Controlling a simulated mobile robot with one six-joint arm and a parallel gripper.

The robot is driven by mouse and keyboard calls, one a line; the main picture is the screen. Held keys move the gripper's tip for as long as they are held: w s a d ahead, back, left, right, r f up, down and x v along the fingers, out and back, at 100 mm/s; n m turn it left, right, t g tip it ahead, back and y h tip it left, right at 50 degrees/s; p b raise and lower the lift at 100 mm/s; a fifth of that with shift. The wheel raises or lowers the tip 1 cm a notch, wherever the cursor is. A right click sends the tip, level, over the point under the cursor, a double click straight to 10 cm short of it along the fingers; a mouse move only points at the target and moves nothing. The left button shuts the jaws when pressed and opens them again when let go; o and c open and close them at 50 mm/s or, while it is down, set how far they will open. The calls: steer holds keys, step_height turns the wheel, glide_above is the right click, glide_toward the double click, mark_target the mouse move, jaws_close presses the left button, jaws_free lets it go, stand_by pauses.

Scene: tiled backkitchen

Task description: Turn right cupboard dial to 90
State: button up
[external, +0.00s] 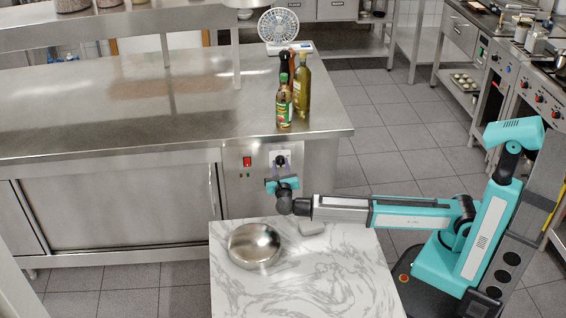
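The right cupboard dial (280,158) is a small dark knob on a pale plate, on the steel front panel at the right end of the counter. My gripper (282,168) is right in front of it, at the end of my teal and grey arm stretched in from the right. The gripper's fingers point at the dial and overlap its lower part in the picture. Whether they touch it or are shut on it is too small to tell. The dial's marks and its angle cannot be read.
A red switch (247,161) sits left of the dial.

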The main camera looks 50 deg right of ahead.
steer(key=c, duration=0.3)
steer(key=shift+c, duration=0.2)
